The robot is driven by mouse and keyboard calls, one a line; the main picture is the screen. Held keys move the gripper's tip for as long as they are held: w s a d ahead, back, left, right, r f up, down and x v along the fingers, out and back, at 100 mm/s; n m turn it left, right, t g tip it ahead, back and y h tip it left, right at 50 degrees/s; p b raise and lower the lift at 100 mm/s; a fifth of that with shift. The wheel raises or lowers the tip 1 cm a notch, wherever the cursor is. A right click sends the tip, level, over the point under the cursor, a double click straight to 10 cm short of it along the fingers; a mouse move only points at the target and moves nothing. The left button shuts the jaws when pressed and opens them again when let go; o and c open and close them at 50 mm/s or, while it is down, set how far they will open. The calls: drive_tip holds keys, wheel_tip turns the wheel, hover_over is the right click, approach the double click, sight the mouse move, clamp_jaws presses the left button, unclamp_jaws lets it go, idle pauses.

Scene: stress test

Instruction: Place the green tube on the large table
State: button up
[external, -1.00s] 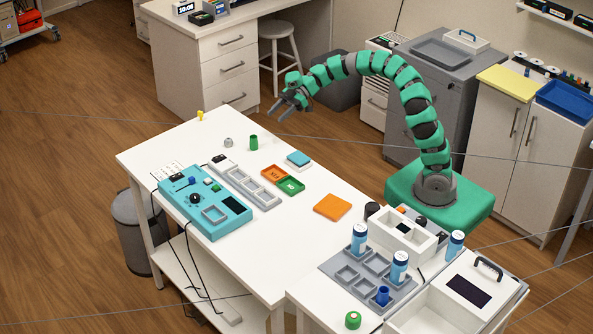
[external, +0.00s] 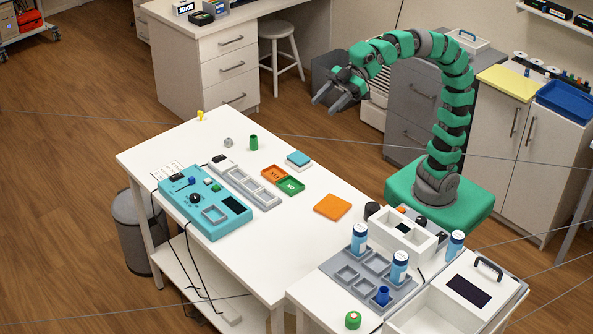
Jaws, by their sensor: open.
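The green tube (external: 253,142) stands upright on the large white table (external: 290,235), near its far end. My gripper (external: 328,106) is open and empty. It is raised in the air, up and to the right of the tube in the picture and well apart from it. Nothing hides the tube.
Beside the tube are a small grey part (external: 228,142) and a blue-topped block (external: 298,159). A teal control box (external: 205,203), a grey tray (external: 252,188), and orange (external: 275,173) and green (external: 290,186) trays lie nearby. The table's middle front is clear.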

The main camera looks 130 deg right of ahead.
drive_tip(key=s+a+r+t, duration=0.2)
drive_tip(key=s+a+r, duration=0.3)
drive_tip(key=a+r, duration=0.3)
drive_tip(key=shift+s+a, duration=0.2)
drive_tip(key=shift+a, duration=0.75)
wheel_tip(320, 180, up, 7)
drive_tip(key=p, duration=0.7)
